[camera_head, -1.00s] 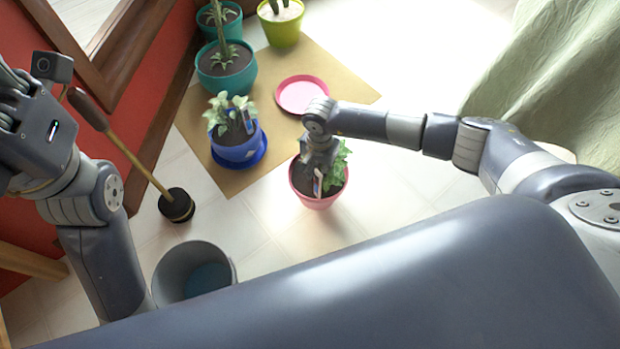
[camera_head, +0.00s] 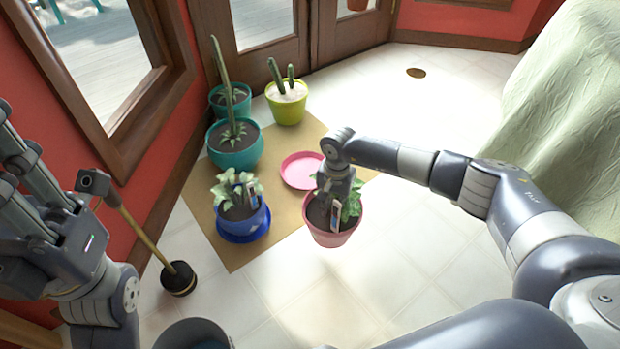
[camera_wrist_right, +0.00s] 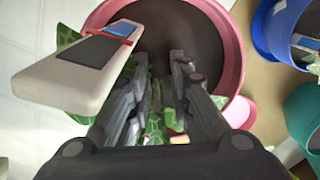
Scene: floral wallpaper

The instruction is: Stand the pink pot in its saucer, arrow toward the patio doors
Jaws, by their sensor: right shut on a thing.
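The pink pot (camera_head: 331,236) holds dark soil, a leafy plant and a pale tag with a blue patch (camera_head: 335,214). It looks nearly upright, to the near right of its saucer; I cannot tell whether it touches the floor. My right gripper (camera_head: 334,190) is over it and shut on it. In the right wrist view, the fingers reach down among leaves inside the pot's rim (camera_wrist_right: 233,60). The empty pink saucer (camera_head: 296,174) lies on the tan mat. I cannot make out the arrow. The patio doors (camera_head: 312,45) are at the back.
A blue pot (camera_head: 240,222) in a blue saucer stands left of the pink saucer on the mat (camera_head: 232,258). Teal pots (camera_head: 236,152) and a lime pot (camera_head: 288,108) stand behind. A plunger-like tool (camera_head: 178,279) and grey bucket (camera_head: 190,335) are nearer. Floor at right is clear.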

